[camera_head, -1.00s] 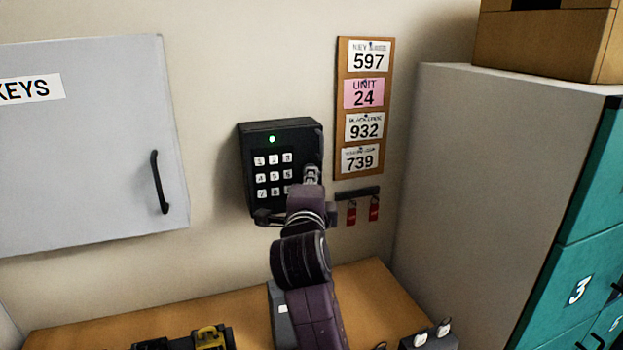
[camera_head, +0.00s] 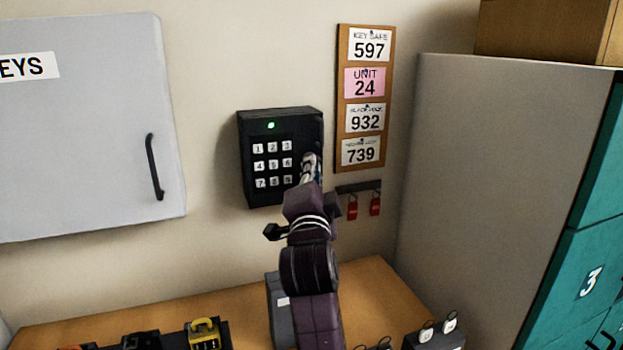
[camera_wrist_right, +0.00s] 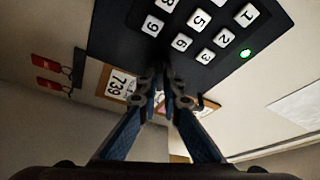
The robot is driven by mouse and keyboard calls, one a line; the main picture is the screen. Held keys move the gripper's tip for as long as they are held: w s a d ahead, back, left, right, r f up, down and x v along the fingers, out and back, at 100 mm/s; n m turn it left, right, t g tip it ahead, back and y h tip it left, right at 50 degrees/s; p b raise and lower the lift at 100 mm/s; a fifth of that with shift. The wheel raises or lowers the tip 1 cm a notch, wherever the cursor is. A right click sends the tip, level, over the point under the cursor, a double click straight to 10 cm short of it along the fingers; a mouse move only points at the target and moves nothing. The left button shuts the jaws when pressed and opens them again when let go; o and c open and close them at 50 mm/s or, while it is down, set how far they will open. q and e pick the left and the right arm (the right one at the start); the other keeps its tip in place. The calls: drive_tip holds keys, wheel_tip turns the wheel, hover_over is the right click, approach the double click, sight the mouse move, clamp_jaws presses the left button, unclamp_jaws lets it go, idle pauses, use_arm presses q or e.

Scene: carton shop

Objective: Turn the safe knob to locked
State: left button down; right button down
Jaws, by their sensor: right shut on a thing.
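The key safe (camera_head: 292,124) is a black box on the wall with white number keys and a lit green light. It also shows upside down in the wrist view (camera_wrist_right: 215,76). My right gripper (camera_head: 309,165) is at the right side of the safe's front, beside the keys. In the wrist view its two fingers (camera_wrist_right: 162,90) are close together at the safe, shut on the knob. The knob is hidden by the fingers, so its angle cannot be told. My left gripper is not in view.
A grey key cabinet (camera_head: 90,120) hangs at the left. A board with number cards (camera_head: 364,98) and red tags on a rail (camera_head: 358,187) are right of the safe. A tall grey cabinet side (camera_head: 480,190) stands at the right. A wooden counter (camera_head: 250,300) lies below with padlocks.

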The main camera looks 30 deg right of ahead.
drive_tip(key=shift+s+d+f+n+t+y+p, duration=0.2)
drive_tip(key=shift+n+t+y, duration=0.75)
drive_tip(key=shift+n, duration=1.9)
drive_tip(key=shift+w+d+r+n+t+y+p, duration=0.2)
drive_tip(key=shift+n+t+y, duration=0.75)
drive_tip(key=shift+n, duration=1.85)
drive_tip(key=shift+s+d+f+n+t+y+p, duration=0.25)
drive_tip(key=shift+n+t+y, duration=0.65)
drive_tip(key=shift+n, duration=1.95)
drive_tip(key=shift+w+a+r+y, duration=0.1)
drive_tip(key=shift+a+r+y, duration=0.1)
drive_tip(key=shift+y, duration=0.1)
drive_tip(key=c, duration=2.1)
unclamp_jaws()
drive_tip(key=shift+w+f, duration=0.1)
drive_tip(key=shift+f, duration=0.05)
drive_tip(key=v, duration=1.2)
